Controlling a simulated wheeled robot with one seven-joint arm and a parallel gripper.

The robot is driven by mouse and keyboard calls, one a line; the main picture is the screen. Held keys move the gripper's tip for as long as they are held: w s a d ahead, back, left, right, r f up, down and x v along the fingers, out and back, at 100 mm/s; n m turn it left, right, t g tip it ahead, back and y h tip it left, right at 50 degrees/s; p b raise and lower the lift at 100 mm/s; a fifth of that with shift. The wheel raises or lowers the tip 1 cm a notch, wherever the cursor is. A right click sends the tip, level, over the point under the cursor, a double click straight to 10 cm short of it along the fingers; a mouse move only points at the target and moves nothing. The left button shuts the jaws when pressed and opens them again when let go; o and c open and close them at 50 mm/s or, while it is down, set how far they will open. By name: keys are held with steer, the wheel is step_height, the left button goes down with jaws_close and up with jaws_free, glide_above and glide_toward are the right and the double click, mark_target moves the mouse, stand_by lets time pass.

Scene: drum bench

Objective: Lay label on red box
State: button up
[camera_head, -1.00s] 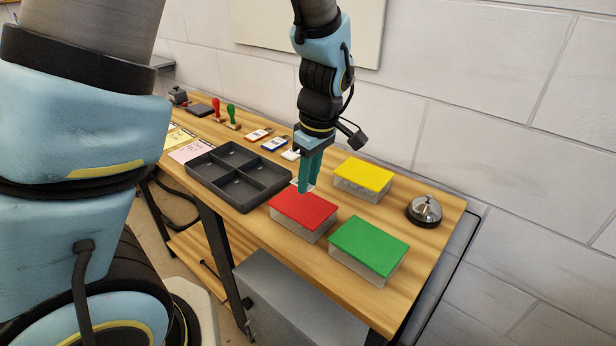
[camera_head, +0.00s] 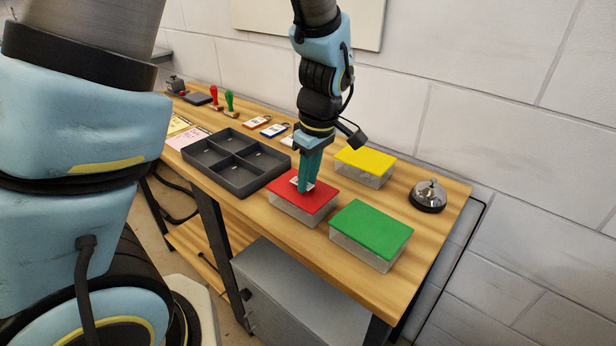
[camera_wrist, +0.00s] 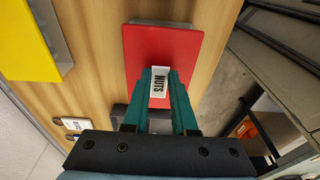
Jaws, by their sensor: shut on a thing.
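The red box (camera_head: 318,201) has a red lid over a clear body and stands on the bench between the green box and the tray. My gripper (camera_head: 304,189) points down over the left part of its lid. It is shut on a small white label (camera_head: 296,183). In the wrist view the label (camera_wrist: 158,88) reads "NUTS" and sits between the teal fingertips (camera_wrist: 158,76), over the red lid (camera_wrist: 158,45). I cannot tell whether the label touches the lid.
A green-lidded box (camera_head: 372,228) stands in front, a yellow-lidded box (camera_head: 365,160) behind. A silver bell (camera_head: 428,195) is at the right. A grey divided tray (camera_head: 234,185) lies left.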

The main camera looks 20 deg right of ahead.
steer(key=o, duration=0.8)
steer(key=shift+o, duration=0.2)
step_height(320, 180, up, 16)
steer(key=s+p, duration=0.1)
steer(key=p, duration=0.1)
steer(key=shift+s+d+f, duration=0.15)
steer(key=shift+d, duration=0.3)
stand_by(0.9)
steer(key=w+a+f+m, duration=0.1)
steer(key=a+f+m, duration=0.1)
steer(key=a, duration=0.7)
steer(key=w+a+f+m, duration=0.1)
steer(key=a+f+m, duration=0.1)
steer(key=a, duration=0.7)
steer(key=w+a+f+m+h, duration=0.1)
steer(key=w+a+f+m, duration=0.1)
steer(key=a, duration=0.7)
step_height(320, 180, down, 3)
steer(key=shift+r+m, duration=0.2)
steer(key=shift+m, duration=0.4)
